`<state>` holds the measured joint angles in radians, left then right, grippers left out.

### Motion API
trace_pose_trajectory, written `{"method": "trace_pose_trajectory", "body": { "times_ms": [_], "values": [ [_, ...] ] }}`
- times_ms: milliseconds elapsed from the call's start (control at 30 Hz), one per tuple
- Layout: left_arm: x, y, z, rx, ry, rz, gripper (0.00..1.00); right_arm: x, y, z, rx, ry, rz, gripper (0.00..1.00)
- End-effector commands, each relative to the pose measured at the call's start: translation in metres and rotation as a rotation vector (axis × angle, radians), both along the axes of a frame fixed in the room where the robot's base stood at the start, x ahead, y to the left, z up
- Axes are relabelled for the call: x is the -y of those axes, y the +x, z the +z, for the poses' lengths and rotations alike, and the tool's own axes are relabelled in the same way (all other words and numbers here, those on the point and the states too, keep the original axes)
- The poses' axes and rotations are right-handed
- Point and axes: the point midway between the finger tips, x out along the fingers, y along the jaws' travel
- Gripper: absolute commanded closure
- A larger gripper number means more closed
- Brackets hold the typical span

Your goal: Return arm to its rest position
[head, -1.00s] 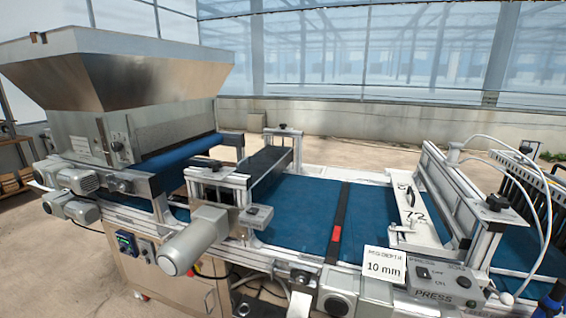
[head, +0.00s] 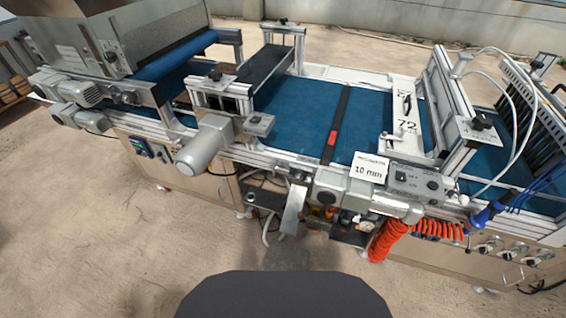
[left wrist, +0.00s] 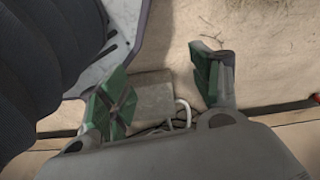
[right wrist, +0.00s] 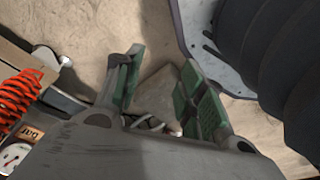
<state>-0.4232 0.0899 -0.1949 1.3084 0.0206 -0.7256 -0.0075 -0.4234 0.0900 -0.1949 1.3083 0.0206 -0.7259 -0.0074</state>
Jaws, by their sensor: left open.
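My left gripper (left wrist: 163,82) shows in the left wrist view with its green-padded fingers apart and nothing between them. My right gripper (right wrist: 158,80) shows in the right wrist view, its green-padded fingers also apart, with a narrower gap and nothing held. Both point down, with bare floor and a pale block-like shape beyond the fingers. Neither arm nor gripper shows in the head view.
The tray seeder's blue belt (head: 300,108) runs across the head view. A grey motor (head: 205,146), a control box (head: 415,181) and an orange coiled hose (head: 387,242) are on its near side. The sandy floor (head: 90,225) in front is clear.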

Motion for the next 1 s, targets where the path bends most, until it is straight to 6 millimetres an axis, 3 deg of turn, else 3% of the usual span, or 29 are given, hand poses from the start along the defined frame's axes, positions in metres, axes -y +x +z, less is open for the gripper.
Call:
{"method": "trace_pose_trajectory", "body": {
  "times_ms": [1000],
  "values": [
    [-0.036,-0.106,0.015,-0.039,0.031,-0.003,0.36,0.036,-0.106,0.015,-0.038,-0.031,0.003,0.60]
  ]
}}
